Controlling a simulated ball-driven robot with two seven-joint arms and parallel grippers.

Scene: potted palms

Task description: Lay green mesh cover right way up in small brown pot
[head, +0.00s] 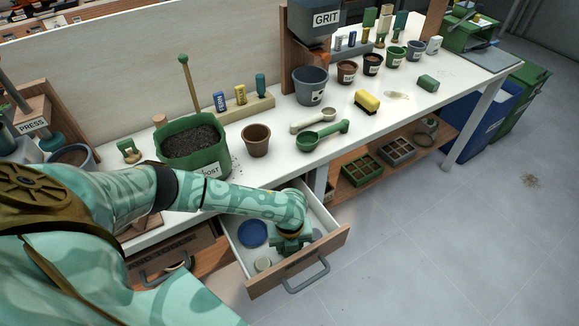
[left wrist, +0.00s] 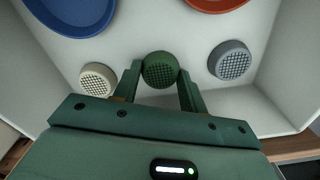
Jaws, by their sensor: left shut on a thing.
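The green mesh cover (left wrist: 160,70) is a small round cap with a grid on its face. In the left wrist view it sits between the two fingertips of my left gripper (left wrist: 161,80), which is shut on it inside the open drawer. In the head view my left gripper (head: 290,243) reaches down into the drawer (head: 318,217) and hides the cover. A small brown pot (head: 256,140) stands upright on the white bench, right of the compost tub. My right gripper is not in view.
A cream mesh cap (left wrist: 97,80), a grey mesh cap (left wrist: 229,61), a blue dish (left wrist: 72,12) and a red dish (left wrist: 215,3) lie in the drawer. The compost tub (head: 170,150) and two scoops, cream (head: 313,121) and green (head: 322,136), flank the pot.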

